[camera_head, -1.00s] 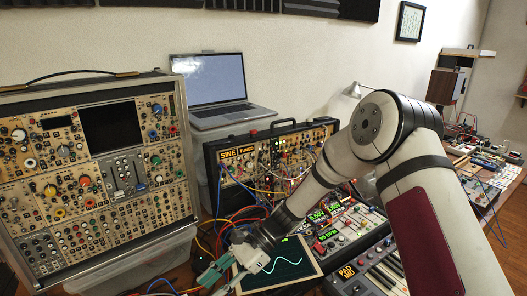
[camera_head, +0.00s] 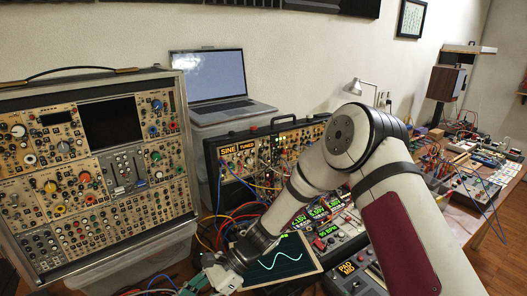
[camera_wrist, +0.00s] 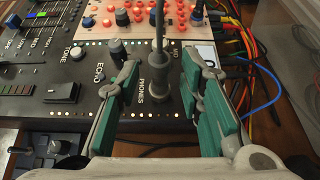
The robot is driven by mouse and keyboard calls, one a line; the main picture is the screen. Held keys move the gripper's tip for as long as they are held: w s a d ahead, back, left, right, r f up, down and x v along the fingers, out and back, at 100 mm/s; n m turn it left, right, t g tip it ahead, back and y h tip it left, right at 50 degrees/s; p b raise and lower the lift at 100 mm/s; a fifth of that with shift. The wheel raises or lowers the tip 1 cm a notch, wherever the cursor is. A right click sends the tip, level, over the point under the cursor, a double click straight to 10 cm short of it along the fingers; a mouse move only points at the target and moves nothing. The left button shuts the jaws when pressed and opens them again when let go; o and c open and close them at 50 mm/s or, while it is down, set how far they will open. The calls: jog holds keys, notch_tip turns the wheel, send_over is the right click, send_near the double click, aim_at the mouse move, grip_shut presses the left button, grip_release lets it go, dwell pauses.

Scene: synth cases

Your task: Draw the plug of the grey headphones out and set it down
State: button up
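In the wrist view, a grey plug (camera_wrist: 158,88) stands in a black panel beside the printed word PHONES, its grey cable (camera_wrist: 160,22) running away toward the top of the picture. My gripper (camera_wrist: 161,72) has green-padded fingers on the left and right of the plug. The fingers are apart, with panel showing between them and the plug. In the head view, my gripper (camera_head: 207,280) is low at the bottom edge, left of the lit waveform screen (camera_head: 279,261); the plug cannot be made out there. The headphones themselves are not seen.
Coloured patch cables (camera_wrist: 265,75) hang close on the right. A tall modular synth case (camera_head: 92,165) stands at left, a smaller case (camera_head: 215,165) and a laptop (camera_head: 215,85) behind.

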grip_shut()
jog(key=shift+r, duration=0.15)
jog(key=shift+r, duration=0.35)
jog(key=shift+r+p, duration=0.85)
jog(key=shift+r, duration=0.7)
jog(key=shift+w+d, duration=0.1)
